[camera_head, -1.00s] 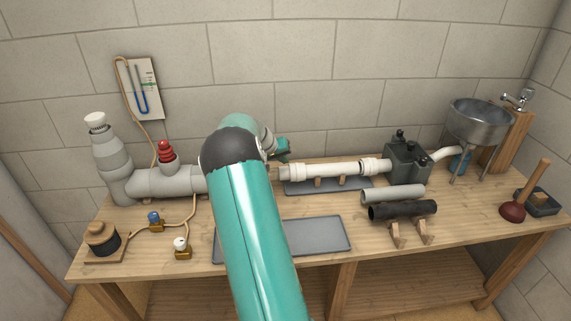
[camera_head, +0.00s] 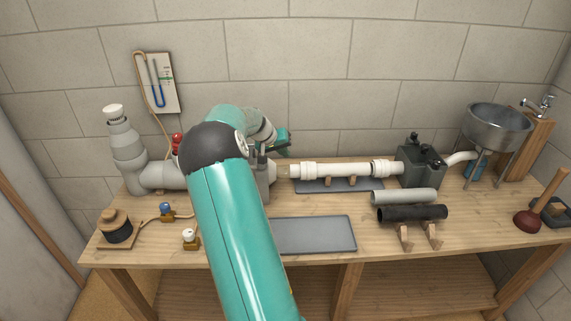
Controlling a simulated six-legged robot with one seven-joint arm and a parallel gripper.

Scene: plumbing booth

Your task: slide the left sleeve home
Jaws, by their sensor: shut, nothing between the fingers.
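The left sleeve (camera_head: 308,170) is a white collar around the left end of a white pipe (camera_head: 345,169). A similar right sleeve (camera_head: 380,168) sits at the pipe's right end, beside the dark grey box (camera_head: 420,165). My gripper (camera_head: 277,146) is above and a little left of the left sleeve, apart from it as far as I can see. It is shut and empty. My teal arm hides part of the grey pipework to the left, and the fingertips are hard to make out.
Grey pipework (camera_head: 125,150) and a red valve (camera_head: 177,140) stand at left. Loose grey (camera_head: 404,196) and black (camera_head: 415,213) pipes lie in front at right. A metal funnel basin (camera_head: 497,125) stands at far right. A flat grey tray (camera_head: 320,235) at the front is empty.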

